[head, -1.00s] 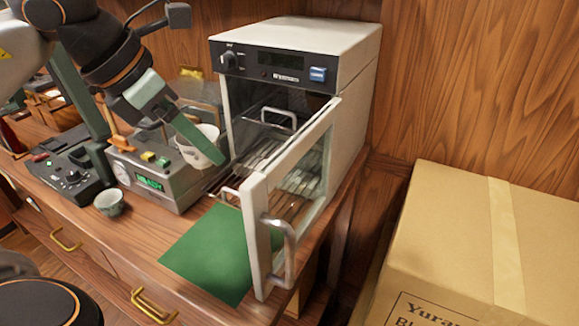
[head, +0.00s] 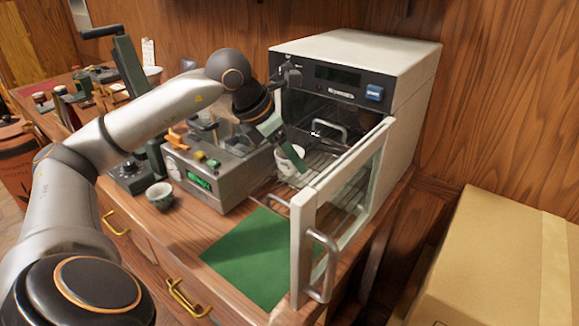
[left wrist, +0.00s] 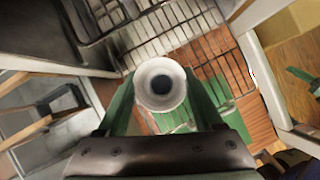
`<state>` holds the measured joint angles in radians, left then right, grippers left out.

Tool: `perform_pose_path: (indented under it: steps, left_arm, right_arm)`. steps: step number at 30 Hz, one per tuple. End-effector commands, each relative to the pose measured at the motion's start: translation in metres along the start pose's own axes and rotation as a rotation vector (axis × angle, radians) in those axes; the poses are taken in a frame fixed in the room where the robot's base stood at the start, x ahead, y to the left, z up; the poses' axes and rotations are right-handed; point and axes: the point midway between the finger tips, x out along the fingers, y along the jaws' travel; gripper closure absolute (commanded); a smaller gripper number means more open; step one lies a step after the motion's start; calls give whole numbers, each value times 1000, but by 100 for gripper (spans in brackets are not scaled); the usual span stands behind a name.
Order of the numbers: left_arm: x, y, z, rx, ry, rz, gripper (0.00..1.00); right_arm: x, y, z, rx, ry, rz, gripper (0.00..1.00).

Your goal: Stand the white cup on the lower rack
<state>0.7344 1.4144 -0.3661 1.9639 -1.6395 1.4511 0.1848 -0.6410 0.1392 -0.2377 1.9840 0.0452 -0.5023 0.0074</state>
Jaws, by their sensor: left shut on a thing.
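The white cup (head: 287,165) is held at the mouth of the open oven (head: 405,75). My left gripper (head: 290,152) is shut on it. The left wrist view shows the cup (left wrist: 160,86) from above, its round mouth between the two green fingers. The lower rack (head: 322,161) is a wire grid sticking partly out of the oven; its wires (left wrist: 215,62) pass behind and below the cup in the left wrist view. I cannot tell whether the cup touches the rack. An upper rack handle (head: 331,128) shows deeper inside. My right gripper is not in view.
The oven door (head: 345,200) stands open on the right, close to the rack. A grey device (head: 215,180) with a green display stands left of the rack. A carton (head: 500,260) is at right.

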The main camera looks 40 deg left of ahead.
Motion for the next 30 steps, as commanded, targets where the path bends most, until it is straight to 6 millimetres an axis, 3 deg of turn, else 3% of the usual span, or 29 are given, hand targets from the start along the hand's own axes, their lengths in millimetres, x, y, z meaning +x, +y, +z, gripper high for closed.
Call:
perform_pose_path:
  steps: [2,6,18,19,26,30]
  left_arm:
    - [15,0,-9,0,5,0,87]
    - [26,0,-15,0,2,0,87]
    - [30,-1,-17,-1,-1,-1,87]
    - [29,0,-17,-1,0,-1,30]
    - [29,-1,-16,-1,0,-2,4]
    - [28,-1,-16,-1,0,-2,2]
  right_arm:
    - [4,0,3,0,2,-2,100]
    - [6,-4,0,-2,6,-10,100]
    - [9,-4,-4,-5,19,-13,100]
    - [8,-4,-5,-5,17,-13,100]
    - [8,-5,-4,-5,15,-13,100]
    - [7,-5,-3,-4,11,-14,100]
